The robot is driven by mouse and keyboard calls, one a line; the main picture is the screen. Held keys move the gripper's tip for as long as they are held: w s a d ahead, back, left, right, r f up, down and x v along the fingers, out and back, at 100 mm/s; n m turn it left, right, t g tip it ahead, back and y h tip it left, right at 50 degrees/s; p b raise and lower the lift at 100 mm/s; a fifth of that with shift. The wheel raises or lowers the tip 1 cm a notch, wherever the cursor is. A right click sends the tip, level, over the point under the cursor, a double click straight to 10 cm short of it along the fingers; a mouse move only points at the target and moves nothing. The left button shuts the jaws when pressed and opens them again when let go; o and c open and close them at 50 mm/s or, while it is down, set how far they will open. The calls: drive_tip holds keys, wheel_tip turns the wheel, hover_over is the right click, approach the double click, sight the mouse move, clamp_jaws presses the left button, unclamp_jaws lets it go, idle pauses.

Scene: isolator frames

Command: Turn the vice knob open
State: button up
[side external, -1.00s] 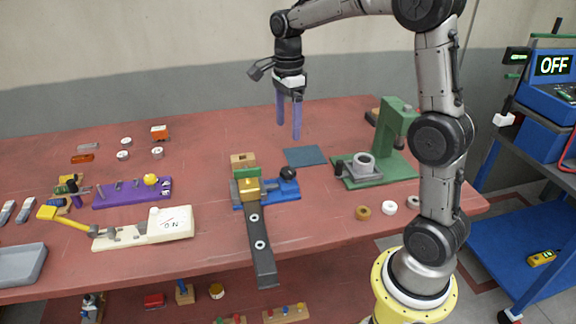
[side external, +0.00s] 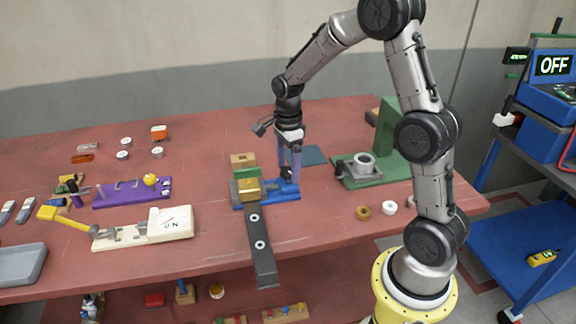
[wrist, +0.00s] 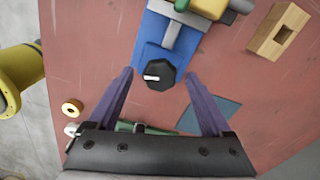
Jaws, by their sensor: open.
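The vice (side external: 252,203) has a blue base and sits on the red table, with a brass-coloured block and a green block at its jaws. In the wrist view its black knob (wrist: 155,73) has several flat sides and a white mark, at the end of the blue base (wrist: 150,40). My gripper (side external: 289,178) points down over the knob end of the vice. In the wrist view my gripper (wrist: 159,75) is open, with one purple finger on each side of the knob. A gap shows between each finger and the knob. The side view mostly hides the knob behind the fingers.
A wooden block with a hole (side external: 243,160) stands behind the vice. A green press (side external: 388,150) with a grey ring part is to the right. A dark bar (side external: 262,245) reaches toward the table's front edge. Small rings (side external: 363,213) lie at front right.

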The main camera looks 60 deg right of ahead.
drive_tip(key=shift+c, duration=0.3)
clamp_jaws()
